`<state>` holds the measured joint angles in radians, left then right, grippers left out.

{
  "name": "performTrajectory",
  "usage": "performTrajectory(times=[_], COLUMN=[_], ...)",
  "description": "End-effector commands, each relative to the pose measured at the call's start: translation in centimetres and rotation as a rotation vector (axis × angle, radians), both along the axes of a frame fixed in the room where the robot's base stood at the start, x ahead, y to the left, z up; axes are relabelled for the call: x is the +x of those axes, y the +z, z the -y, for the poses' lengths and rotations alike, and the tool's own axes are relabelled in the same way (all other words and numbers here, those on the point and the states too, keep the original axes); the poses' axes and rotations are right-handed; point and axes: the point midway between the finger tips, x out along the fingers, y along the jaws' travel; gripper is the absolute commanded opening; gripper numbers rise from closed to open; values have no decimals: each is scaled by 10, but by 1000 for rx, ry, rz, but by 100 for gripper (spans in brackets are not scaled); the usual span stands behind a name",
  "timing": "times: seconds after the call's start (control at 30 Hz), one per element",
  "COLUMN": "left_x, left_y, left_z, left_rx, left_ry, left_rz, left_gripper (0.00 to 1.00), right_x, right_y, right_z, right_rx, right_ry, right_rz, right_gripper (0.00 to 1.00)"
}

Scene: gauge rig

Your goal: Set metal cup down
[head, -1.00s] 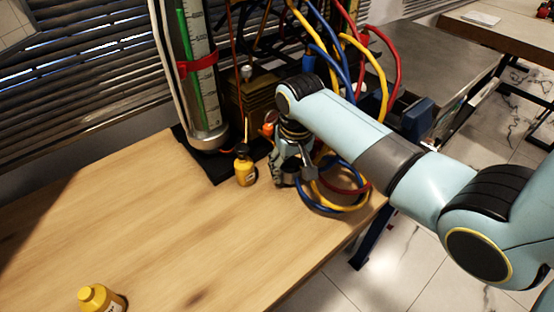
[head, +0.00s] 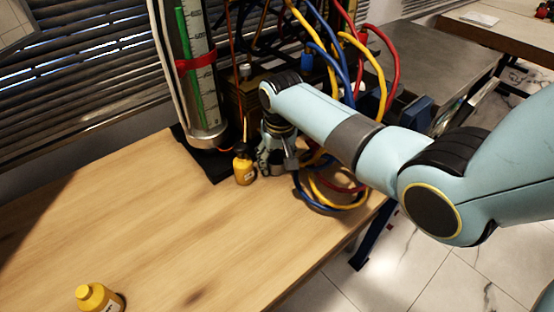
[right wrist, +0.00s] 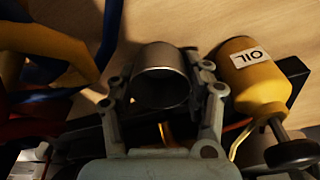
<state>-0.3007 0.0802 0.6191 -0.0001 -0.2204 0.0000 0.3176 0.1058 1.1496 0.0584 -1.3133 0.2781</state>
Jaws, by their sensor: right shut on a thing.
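In the right wrist view, the metal cup (right wrist: 160,58) is a plain silver cylinder with its dark open mouth facing the camera. My right gripper (right wrist: 163,82) has a finger on each side of it and is shut on it. In the head view, my right gripper (head: 272,162) is low over the far part of the wooden table (head: 150,220), close to the right of a yellow oil bottle. There the cup is mostly hidden by the gripper, and I cannot tell whether it touches the table. My left gripper is not in view.
The yellow oil bottle (head: 244,170) stands close beside the gripper; it also shows in the right wrist view (right wrist: 252,75). Coiled cables (head: 335,200) lie to the right. A gauge column (head: 197,80) stands behind. Another yellow bottle (head: 97,299) is at the front left. The table's middle is clear.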

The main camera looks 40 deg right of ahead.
Motion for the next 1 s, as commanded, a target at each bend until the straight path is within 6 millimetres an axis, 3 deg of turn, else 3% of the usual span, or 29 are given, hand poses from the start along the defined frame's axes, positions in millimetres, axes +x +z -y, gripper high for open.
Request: performTrajectory(times=[0.03,0.07,0.23,0.5,0.63,1.0], left_x=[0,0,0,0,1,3], left_y=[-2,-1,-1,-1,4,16], left_z=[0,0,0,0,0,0], left_rx=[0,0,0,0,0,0], left_ry=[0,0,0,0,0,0], left_rz=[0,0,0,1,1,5], left_gripper=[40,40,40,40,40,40], right_x=[-4,-4,-7,-9,-9,-16], right_y=[-6,-7,-8,-9,2,86], right_z=[-1,-1,-1,-2,-2,-4], right_rx=[1,2,2,4,4,2], right_ry=[0,0,0,1,1,0], right_rz=[-10,-11,-17,-22,-22,-8], right_gripper=[17,52,74,74,74,74])
